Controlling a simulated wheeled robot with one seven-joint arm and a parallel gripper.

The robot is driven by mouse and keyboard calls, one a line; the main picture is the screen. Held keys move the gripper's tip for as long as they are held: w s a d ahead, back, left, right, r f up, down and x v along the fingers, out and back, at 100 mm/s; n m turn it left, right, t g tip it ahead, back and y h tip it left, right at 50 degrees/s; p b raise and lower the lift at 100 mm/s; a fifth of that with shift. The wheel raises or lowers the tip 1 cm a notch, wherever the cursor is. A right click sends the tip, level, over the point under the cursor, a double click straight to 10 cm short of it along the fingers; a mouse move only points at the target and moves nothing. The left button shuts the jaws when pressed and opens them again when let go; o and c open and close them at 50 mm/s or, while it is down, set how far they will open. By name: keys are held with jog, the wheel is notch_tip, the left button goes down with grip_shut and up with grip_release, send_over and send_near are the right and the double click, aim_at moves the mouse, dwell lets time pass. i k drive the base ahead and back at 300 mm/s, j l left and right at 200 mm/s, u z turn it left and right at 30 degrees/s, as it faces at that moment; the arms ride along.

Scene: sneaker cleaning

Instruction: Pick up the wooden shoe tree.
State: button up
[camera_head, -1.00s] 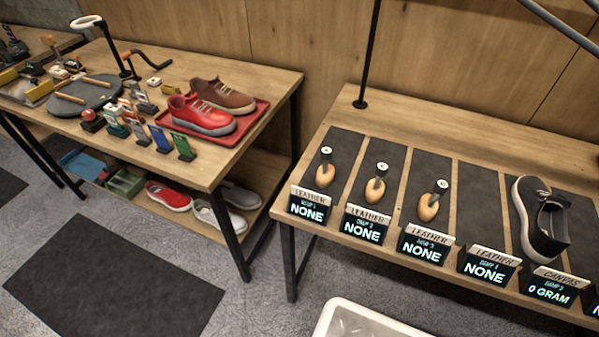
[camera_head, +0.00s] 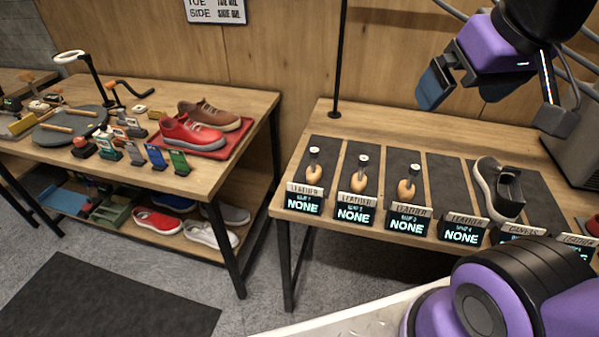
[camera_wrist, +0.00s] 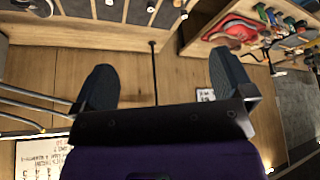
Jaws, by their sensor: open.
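Three wooden shoe trees with dark, metal-topped stems stand in a row on dark mats on the right table: a left one (camera_head: 313,174), a middle one (camera_head: 358,184) and a right one (camera_head: 406,188). Each stands behind a sign reading "LEATHER" and "NONE". My gripper (camera_head: 495,100) is open and empty, raised above and to the right of the shoe trees, well apart from them. Small parts of the mat row show at that view's top edge.
A black shoe with a white sole (camera_head: 497,190) lies on a mat right of the shoe trees. A black pole (camera_head: 338,60) rises from the table's back. The left table (camera_head: 190,175) holds red and brown shoes on a red tray (camera_head: 236,140). A fourth mat (camera_head: 444,180) is bare.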

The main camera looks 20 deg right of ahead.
aim_at(313, 172)
jog(key=i+j+z, duration=0.3)
jog(key=j+z, duration=0.2)
jog(key=z, duration=0.15)
jog(key=i+j+z, duration=0.15)
jog(key=j+z, duration=0.15)
